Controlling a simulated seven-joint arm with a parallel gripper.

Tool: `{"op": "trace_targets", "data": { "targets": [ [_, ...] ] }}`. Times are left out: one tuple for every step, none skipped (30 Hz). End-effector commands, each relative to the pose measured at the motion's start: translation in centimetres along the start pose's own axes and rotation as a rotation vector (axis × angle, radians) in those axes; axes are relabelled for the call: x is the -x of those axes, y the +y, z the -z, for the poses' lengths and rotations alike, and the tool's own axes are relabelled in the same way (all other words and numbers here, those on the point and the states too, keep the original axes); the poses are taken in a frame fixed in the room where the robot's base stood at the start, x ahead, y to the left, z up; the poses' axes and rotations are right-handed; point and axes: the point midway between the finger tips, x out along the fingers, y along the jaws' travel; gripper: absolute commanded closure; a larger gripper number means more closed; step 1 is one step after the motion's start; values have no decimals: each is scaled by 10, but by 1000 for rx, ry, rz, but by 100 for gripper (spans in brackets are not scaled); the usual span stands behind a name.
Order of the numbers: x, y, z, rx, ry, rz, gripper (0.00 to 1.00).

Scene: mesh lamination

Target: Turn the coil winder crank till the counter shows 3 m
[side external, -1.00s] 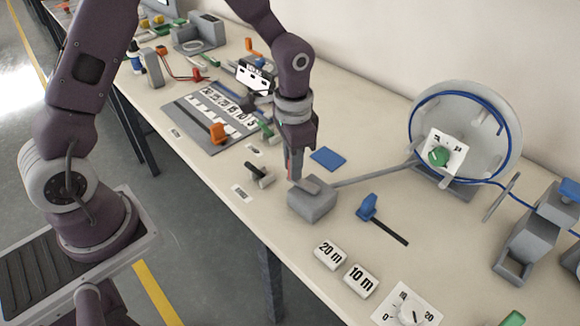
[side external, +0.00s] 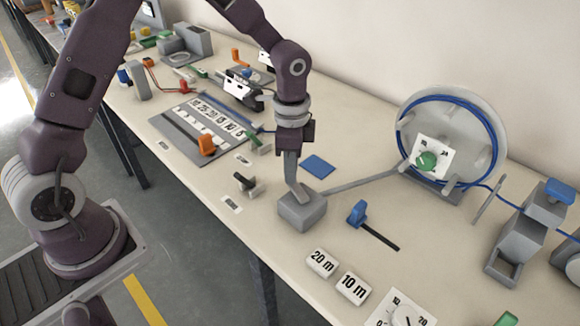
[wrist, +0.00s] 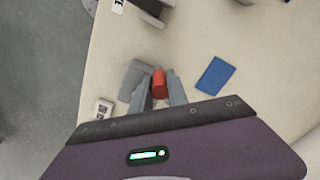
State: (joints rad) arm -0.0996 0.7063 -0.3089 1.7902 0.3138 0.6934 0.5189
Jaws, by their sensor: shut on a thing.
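The grey winder block (side external: 302,212) sits on the bench and a long grey bar runs from it to the reel. My gripper (side external: 299,188) reaches down to the top of this block. In the wrist view a red upright handle (wrist: 159,83) stands between my gripper's fingers (wrist: 160,92), which are shut on it. The fingers hide the handle in the side view. The reel (side external: 488,112) carries blue cable (side external: 440,98). A white plate with a green knob (side external: 426,161) is at its front; its marks are too small to read. I cannot tell which part is the counter.
A blue-handled lever (side external: 356,212) is right of the block. Blocks marked 20 m (side external: 322,262) and 10 m (side external: 352,288) lie in front, by a dial (side external: 402,312). A blue pad (side external: 318,166) lies behind; a black-handled part (side external: 246,185) is left.

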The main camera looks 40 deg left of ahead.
Motion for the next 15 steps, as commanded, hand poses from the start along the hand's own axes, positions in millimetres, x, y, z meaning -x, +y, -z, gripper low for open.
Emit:
{"op": "trace_targets", "data": {
  "targets": [
    [0,-1,1,-1,2,2,100],
    [0,-1,1,-1,2,2,100],
    [0,-1,1,-2,2,2,100],
    [0,-1,1,-2,2,2,100],
    [0,-1,1,-1,2,2,100],
    [0,-1,1,-1,2,2,100],
    [0,-1,1,-1,2,2,100],
    [0,-1,1,-1,2,2,100],
    [0,0,1,-1,2,2,100],
    [0,-1,1,-1,2,2,100],
    [0,0,1,-1,2,2,76],
    [0,0,1,-1,2,2,68],
    [0,0,1,-1,2,1,62],
    [0,0,0,-1,2,1,59],
    [0,0,0,-1,1,1,59]
  ]
}}
